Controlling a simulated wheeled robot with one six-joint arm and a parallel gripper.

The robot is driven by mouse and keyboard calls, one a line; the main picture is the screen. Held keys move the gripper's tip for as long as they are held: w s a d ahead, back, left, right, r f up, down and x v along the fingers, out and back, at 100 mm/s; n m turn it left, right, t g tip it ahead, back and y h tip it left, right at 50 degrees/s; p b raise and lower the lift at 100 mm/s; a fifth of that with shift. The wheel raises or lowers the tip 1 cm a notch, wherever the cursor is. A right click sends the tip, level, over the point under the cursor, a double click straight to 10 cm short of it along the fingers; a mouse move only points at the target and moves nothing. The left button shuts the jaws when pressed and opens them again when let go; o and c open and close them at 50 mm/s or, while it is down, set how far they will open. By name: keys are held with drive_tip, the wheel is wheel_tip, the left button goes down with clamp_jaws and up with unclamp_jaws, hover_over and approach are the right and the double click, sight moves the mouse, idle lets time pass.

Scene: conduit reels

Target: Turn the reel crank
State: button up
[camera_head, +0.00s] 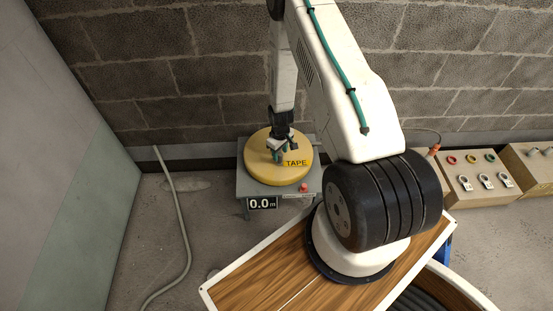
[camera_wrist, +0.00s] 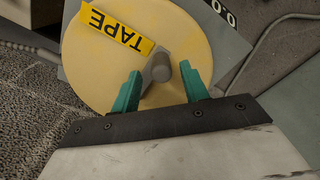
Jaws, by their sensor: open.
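The reel (camera_head: 299,178) is a yellow disc with a "TAPE" label, lying flat on a small grey stand (camera_head: 250,188) in the head view. It also fills the upper middle of the wrist view (camera_wrist: 175,22). The crank (camera_wrist: 161,70) is a grey knob on a pale arm near the reel's middle. My gripper (camera_wrist: 162,84) is open, with one green finger on each side of the crank knob. I cannot tell whether either finger touches it. In the head view my gripper (camera_head: 280,155) is over the reel and hides the crank.
The stand's front has a display (camera_head: 262,203) reading 0.0 m and a red button (camera_head: 304,187). A brick wall (camera_head: 190,75) stands close behind. A grey conduit (camera_head: 181,225) lies on the floor at left. Control boxes (camera_head: 480,177) stand at right.

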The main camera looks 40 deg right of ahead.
drive_tip(key=shift+f, duration=1.8)
